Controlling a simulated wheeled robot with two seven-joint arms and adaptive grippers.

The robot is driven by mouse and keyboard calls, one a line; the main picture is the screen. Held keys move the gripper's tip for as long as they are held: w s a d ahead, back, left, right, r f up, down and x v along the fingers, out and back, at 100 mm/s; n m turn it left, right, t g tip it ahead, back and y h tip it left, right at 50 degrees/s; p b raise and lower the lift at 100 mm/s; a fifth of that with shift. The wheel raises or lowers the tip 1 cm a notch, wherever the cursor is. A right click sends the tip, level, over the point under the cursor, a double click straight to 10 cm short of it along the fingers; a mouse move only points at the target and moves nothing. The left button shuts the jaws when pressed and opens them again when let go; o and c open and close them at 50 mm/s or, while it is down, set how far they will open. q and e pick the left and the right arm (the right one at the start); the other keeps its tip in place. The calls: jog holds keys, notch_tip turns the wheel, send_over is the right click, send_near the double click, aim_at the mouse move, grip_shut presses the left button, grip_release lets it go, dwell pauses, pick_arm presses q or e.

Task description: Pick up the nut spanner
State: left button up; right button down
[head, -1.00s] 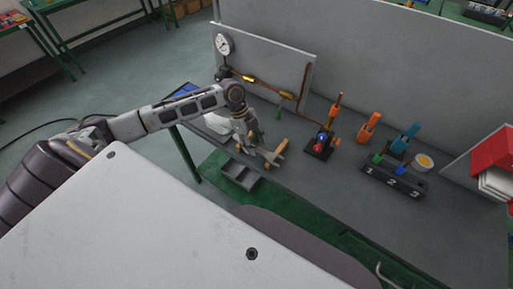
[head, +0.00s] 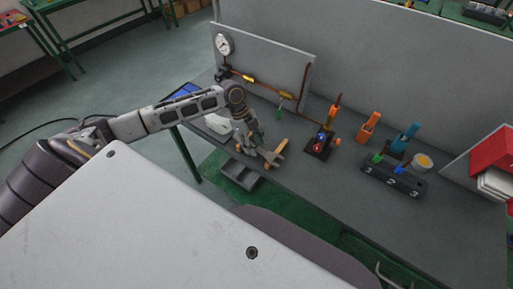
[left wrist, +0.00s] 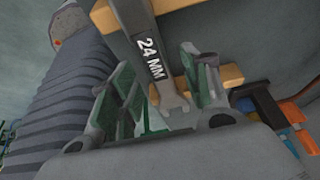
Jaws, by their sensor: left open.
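The nut spanner (left wrist: 148,48), a grey metal bar with a black "24 MM" label, shows in the left wrist view. It lies across two yellow-tan rests and runs down between the fingers of my left gripper (left wrist: 168,80). The fingers are open, one on each side of the spanner, and I cannot tell whether either touches it. In the head view my left gripper (head: 262,154) is low over the bench beside a yellow-tan rest (head: 281,146). It largely hides the spanner there. My right gripper is not in view.
A grey open tray (head: 240,174) sits at the bench's front edge near the gripper. To the right stand a red-and-black device (head: 319,145), an orange holder (head: 369,126) and a black numbered block (head: 393,178). A pipe panel (head: 265,70) stands behind.

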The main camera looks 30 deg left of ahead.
pick_arm(q)
jog(key=shift+f, duration=0.1)
jog(key=shift+c, duration=0.5)
grip_shut()
dwell(0.3)
jog(key=shift+r, duration=0.2)
notch_tip(320, 180, up, 10)
jog(key=b, duration=0.1)
dwell(0.4)
jog(key=shift+r, duration=0.15)
dwell(0.3)
